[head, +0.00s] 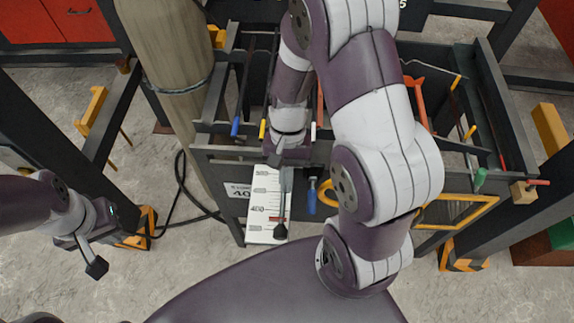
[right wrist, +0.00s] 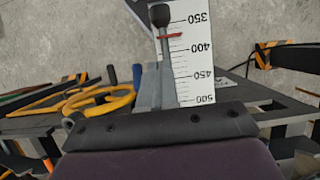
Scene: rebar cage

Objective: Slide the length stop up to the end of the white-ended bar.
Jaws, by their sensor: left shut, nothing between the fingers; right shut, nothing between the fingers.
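My right gripper (head: 281,231) is shut and empty, its dark tip over the lower part of a white scale board (head: 262,198). In the right wrist view its fingers (right wrist: 160,17) lie along the board's left edge. A small red bar (head: 279,219), which looks like the length stop's pointer, shows beside the fingers; in the right wrist view it (right wrist: 174,36) sits between the 350 and 400 marks. I cannot tell whether the fingers touch it. The white-ended bar (head: 313,131) lies in the rack, mostly hidden by my right arm. My left gripper (head: 97,267) is shut and empty at left.
The dark rack (head: 505,110) holds bars with blue, yellow and green ends. A blue handle (head: 311,196) and a yellow tool (head: 405,192) hang right of the board. A post (head: 175,60) and dark beams stand at left. Concrete floor is clear in front.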

